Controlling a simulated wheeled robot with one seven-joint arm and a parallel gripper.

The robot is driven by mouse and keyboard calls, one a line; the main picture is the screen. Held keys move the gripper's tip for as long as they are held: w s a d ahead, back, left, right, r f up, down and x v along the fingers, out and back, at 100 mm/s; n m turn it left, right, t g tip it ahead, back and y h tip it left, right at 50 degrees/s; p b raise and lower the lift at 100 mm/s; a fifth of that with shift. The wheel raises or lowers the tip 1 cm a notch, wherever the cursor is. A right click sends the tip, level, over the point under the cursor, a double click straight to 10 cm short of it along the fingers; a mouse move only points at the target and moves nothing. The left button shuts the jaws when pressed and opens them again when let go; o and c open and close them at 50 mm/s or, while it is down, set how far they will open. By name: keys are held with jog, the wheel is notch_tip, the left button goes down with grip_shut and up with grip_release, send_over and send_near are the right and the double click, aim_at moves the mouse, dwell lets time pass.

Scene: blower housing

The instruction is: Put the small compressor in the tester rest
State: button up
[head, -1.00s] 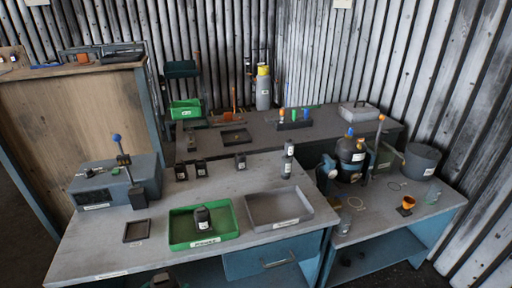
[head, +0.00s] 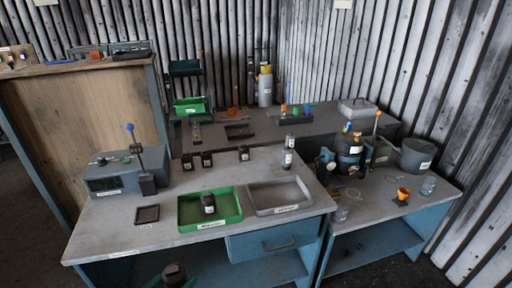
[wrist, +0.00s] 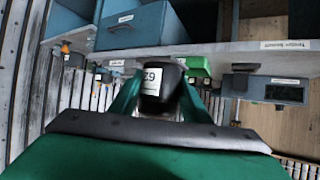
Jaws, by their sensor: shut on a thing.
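My gripper (wrist: 160,100) is shut on a black compressor (wrist: 172,82) with a white label. In the head view the dark top of the held compressor (head: 174,273) shows at the bottom edge, in front of the bench and apart from it. Another black compressor with a white label (head: 208,203) stands upright in the green tray (head: 240,208). A small dark square rest (head: 147,214) lies empty on the bench, in front of the grey tester (head: 115,175) with its blue-knobbed lever. I cannot read its label, so I cannot tell for sure that it is the tester rest.
A small labelled cylinder (head: 288,152) stands near the back edge. The bench's front left is clear. A blue drawer (head: 275,239) is below the top.

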jog(key=w+d+f, duration=0.6)
jog(key=d+f, duration=0.4)
jog(key=w+d+f, duration=0.7)
jog(key=d+f, duration=0.3)
jog(key=shift+f, duration=0.4)
